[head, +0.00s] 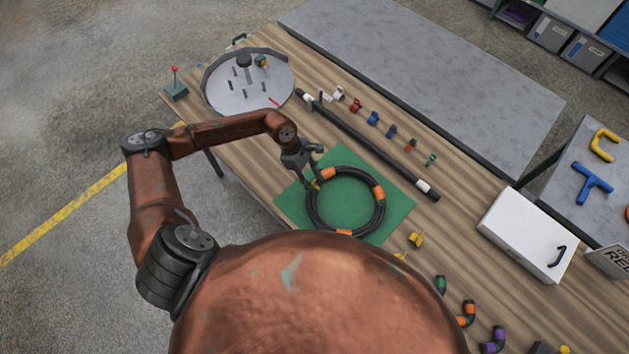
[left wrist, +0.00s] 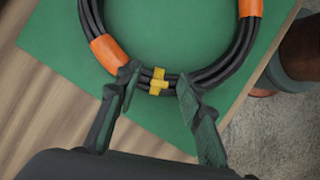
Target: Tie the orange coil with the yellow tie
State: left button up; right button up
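The coil (head: 378,213) is a ring of black hose with orange bands, lying flat on a green mat (head: 403,205). It also shows in the left wrist view (left wrist: 232,58). A yellow tie (left wrist: 158,82) sits across the near strands of the coil; I cannot tell whether it closes underneath. It shows small in the head view (head: 315,186). My left gripper (head: 314,179) is at the coil's left side. In the left wrist view its fingers (left wrist: 158,78) are apart, one on each side of the tie, with gaps to it. My right gripper is not in view.
Two more yellow pieces (head: 416,240) lie right of the mat. A long black rod (head: 375,150) and a row of small coloured clips lie behind it. A round grey tray (head: 225,90) stands at the back left, a white box (head: 525,234) at the right.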

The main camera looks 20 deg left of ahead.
pick_arm(q)
jog(key=v, duration=1.1)
